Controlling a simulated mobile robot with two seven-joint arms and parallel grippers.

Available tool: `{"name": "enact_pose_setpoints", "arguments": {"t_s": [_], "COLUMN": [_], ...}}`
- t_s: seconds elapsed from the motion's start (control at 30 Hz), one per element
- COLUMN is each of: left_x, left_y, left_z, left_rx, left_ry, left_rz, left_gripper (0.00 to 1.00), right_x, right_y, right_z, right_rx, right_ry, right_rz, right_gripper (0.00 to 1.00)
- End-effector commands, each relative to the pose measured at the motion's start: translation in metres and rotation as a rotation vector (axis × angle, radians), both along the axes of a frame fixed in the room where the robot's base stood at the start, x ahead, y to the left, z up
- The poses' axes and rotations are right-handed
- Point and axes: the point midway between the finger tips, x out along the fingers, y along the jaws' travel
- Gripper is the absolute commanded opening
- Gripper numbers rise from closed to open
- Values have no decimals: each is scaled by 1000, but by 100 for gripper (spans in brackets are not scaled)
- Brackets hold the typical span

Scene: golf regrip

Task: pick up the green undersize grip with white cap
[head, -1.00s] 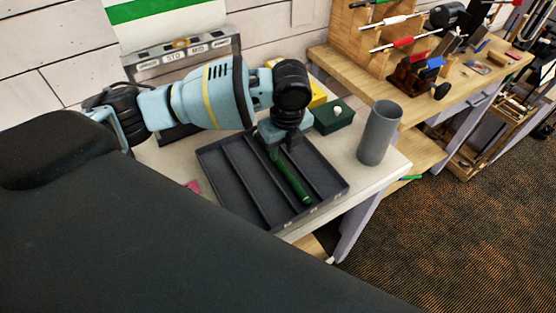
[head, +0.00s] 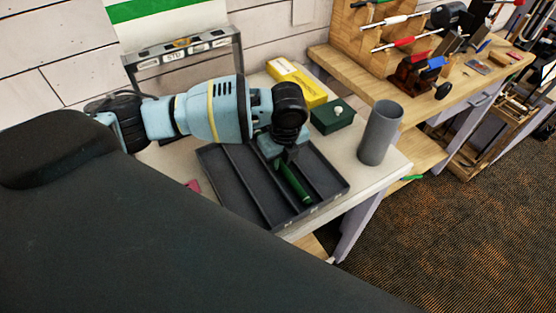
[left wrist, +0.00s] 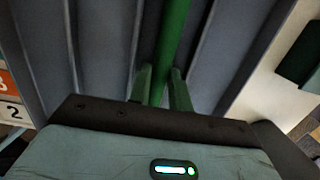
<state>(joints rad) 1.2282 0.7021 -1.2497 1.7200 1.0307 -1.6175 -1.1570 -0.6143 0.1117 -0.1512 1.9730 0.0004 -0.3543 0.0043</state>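A dark green grip (head: 300,188) lies lengthwise in a channel of the grey divided tray (head: 234,192) on the white bench. In the left wrist view the green grip (left wrist: 176,30) runs up from between my fingers. My left gripper (head: 287,157) is low over the tray, at the far part of the grip. Its two fingers (left wrist: 160,80) stand on either side of the grip, close to it. I cannot tell whether they press on it. The white cap cannot be made out. My right gripper is not in view.
A grey cylinder (head: 380,132) stands right of the tray. A dark green box (head: 332,117) and a yellow box (head: 298,84) lie behind it. A levelled rack (head: 183,62) stands at the back left. A wooden bench with a rack (head: 385,45) is farther right.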

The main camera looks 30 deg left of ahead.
Motion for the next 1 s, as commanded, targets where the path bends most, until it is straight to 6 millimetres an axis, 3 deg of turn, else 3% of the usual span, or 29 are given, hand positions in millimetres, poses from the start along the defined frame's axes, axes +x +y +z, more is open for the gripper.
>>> {"name": "enact_pose_setpoints", "arguments": {"t_s": [0.43, 0.73, 1.0], "left_x": [0, 0, -54], "left_y": [0, -1, -36], "left_z": [4, 39, 43], "left_rx": [-1, -2, -2], "left_ry": [-1, -3, 0], "left_rz": [0, 0, -6], "left_gripper": [0, 0, 0], "right_x": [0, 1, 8], "right_y": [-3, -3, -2], "right_z": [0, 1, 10], "right_rx": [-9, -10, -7], "right_ry": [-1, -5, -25], "right_rz": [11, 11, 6], "right_gripper": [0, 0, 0]}}
